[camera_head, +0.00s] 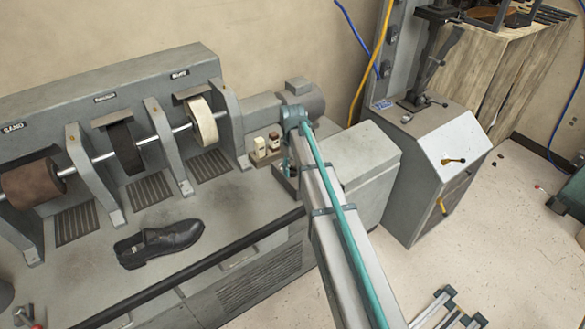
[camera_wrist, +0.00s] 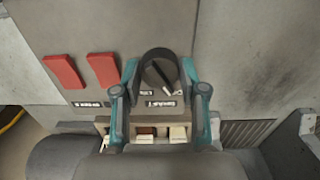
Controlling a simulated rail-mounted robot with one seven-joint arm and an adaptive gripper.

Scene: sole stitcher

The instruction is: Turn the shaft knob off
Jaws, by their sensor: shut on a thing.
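The shaft knob (camera_wrist: 152,75) is a dark round knob with a pale pointer line, on a grey panel in the wrist view. The pointer is slanted, from upper left to lower right. Small labels sit just below the knob, too blurred to read surely. My gripper (camera_wrist: 159,70) has its teal fingers on either side of the knob and is shut on it. In the head view my arm reaches the machine's right end, and the knob is hidden there.
Two red switches (camera_wrist: 65,72) (camera_wrist: 103,70) sit left of the knob. A black shoe (camera_head: 158,243) lies on the bench below the sanding and buffing wheels (camera_head: 203,122). A grey cabinet (camera_head: 418,165) stands to the right.

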